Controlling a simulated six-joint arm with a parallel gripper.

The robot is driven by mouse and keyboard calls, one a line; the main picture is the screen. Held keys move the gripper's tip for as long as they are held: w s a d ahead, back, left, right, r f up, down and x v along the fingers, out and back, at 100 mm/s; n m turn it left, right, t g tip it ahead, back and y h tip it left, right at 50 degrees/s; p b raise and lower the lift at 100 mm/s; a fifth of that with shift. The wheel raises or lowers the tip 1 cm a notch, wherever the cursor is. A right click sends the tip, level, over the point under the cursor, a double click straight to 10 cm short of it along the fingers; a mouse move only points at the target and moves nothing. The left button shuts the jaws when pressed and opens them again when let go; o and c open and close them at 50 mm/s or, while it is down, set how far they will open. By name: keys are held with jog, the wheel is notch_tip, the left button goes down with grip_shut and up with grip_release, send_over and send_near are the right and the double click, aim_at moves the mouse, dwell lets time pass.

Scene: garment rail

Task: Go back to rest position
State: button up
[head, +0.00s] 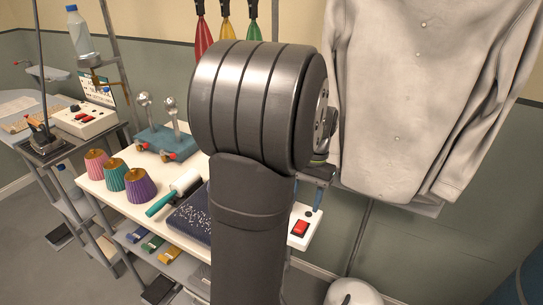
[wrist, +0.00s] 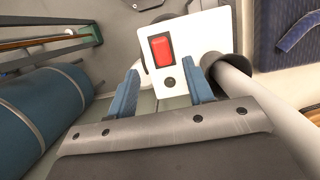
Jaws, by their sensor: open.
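My gripper shows in the wrist view (wrist: 166,92) with its two blue fingers apart and nothing between them. Just beyond the fingertips is a white switch panel (wrist: 185,30) with a red rocker switch (wrist: 160,50); I cannot tell whether a finger touches it. In the head view my arm fills the middle and hides most of the gripper; only a bit of it shows at the arm's right, above the red switch (head: 300,228) on the white table's right end.
A pale grey shirt (head: 415,95) hangs at the right. Coloured tools (head: 227,22) hang behind my arm.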

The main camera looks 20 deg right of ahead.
jog(key=x, duration=0.7)
jog(key=shift+f, duration=0.3)
jog(key=shift+s+a+t+h, duration=0.2)
jog(key=shift+a+t+h, duration=0.05)
jog(key=shift+t+h, duration=0.5)
